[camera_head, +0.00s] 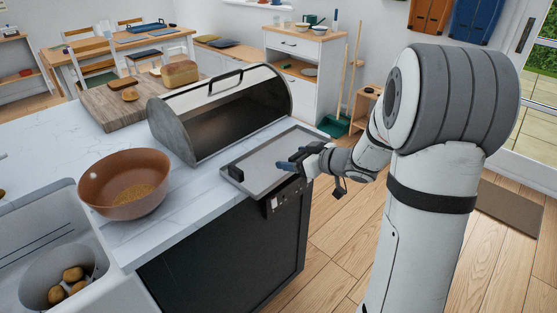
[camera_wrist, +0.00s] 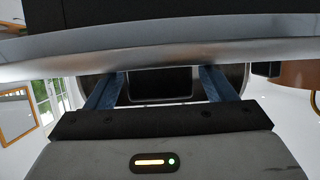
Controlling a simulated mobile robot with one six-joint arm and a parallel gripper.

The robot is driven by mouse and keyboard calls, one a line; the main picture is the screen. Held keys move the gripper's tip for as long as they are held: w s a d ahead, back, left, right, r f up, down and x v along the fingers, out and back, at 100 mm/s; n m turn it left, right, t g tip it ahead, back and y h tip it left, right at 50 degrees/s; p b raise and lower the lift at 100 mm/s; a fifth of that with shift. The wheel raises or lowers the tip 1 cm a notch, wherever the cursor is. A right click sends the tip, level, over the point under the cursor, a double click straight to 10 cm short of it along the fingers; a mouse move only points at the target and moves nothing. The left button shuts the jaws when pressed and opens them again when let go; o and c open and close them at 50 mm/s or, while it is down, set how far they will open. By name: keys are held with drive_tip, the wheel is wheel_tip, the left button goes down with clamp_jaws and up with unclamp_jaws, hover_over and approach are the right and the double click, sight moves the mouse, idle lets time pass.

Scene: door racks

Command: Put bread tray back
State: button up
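The flat grey metal tray (camera_head: 262,168) lies on the counter in front of the open bread box (camera_head: 218,110). I cannot tell whether its back edge reaches inside the box. My gripper (camera_head: 284,165) is at the tray's front right side, close above it; contact is unclear. The wrist view looks upside down, with a silver tray edge (camera_wrist: 160,55) crossing above the fingertips and the dark box opening behind. The box's lid is raised and its visible interior looks empty.
A brown bowl (camera_head: 126,184) stands left of the tray, beside the sink (camera_head: 45,240). A cutting board (camera_head: 115,104) with a bread loaf (camera_head: 180,73) is behind the box. The dark appliance (camera_head: 235,255) is below the counter. Open floor lies to the right.

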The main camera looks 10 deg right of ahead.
drive_tip(key=c, duration=1)
drive_tip(key=shift+r, duration=0.1)
drive_tip(key=shift+c, duration=0.8)
